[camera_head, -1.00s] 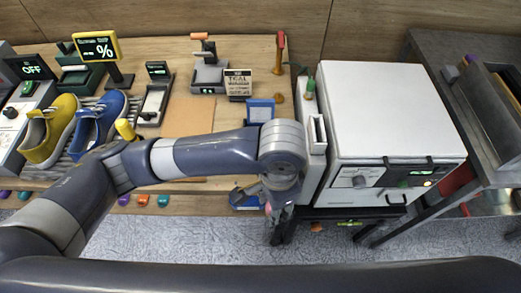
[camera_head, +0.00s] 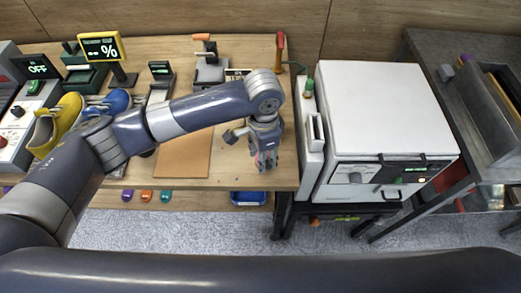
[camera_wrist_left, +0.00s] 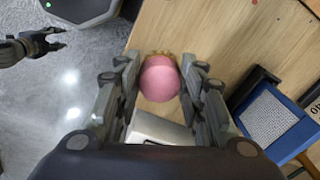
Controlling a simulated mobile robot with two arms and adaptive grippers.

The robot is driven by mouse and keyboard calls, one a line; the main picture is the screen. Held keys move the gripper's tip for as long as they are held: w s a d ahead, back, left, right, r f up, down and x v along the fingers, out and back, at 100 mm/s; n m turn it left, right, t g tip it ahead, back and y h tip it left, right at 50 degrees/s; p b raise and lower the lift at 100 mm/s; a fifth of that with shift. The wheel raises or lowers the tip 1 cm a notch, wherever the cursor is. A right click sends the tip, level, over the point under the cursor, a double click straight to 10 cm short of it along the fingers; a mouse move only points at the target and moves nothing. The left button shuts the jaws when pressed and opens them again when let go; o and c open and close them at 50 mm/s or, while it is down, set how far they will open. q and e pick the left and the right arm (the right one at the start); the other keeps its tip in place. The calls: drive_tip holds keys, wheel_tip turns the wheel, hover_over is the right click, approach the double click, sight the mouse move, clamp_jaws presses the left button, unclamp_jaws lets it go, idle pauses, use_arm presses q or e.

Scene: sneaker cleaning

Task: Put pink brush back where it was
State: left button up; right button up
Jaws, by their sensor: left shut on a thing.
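My left gripper (camera_head: 266,162) is over the right front part of the wooden table in the head view. In the left wrist view its fingers (camera_wrist_left: 162,95) are shut on the pink brush (camera_wrist_left: 160,78), whose rounded pink end faces the camera, with yellowish bristles at its far edge. The brush is mostly hidden by the gripper in the head view. A gripper, apparently my right one (camera_wrist_left: 58,38), shows small at the upper left of the left wrist view, with its fingers apart and empty.
A blue-framed pad (camera_wrist_left: 270,122) lies on the table right of the brush. A brown mat (camera_head: 184,158), a yellow shoe (camera_head: 60,122) and a blue shoe (camera_head: 110,103) are to the left. A white box machine (camera_head: 385,110) stands right of the table. A blue tray (camera_head: 248,198) sits below the front edge.

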use_arm(q)
drive_tip(key=shift+w, duration=0.55)
drive_tip(key=shift+w+a+f+p, duration=0.25)
drive_tip(key=shift+w+f+p, duration=0.45)
drive_tip(key=shift+f+p, duration=0.7)
drive_tip(key=shift+f, duration=0.3)
use_arm(e)
drive_tip(key=r, duration=0.1)
drive_tip(key=s+r, duration=0.1)
drive_tip(key=shift+s+r, duration=0.2)
drive_tip(key=shift+r, duration=0.15)
use_arm(q)
drive_tip(key=o, duration=0.9)
drive_tip(key=shift+f, duration=0.1)
use_arm(e)
drive_tip(key=shift+w, duration=0.25)
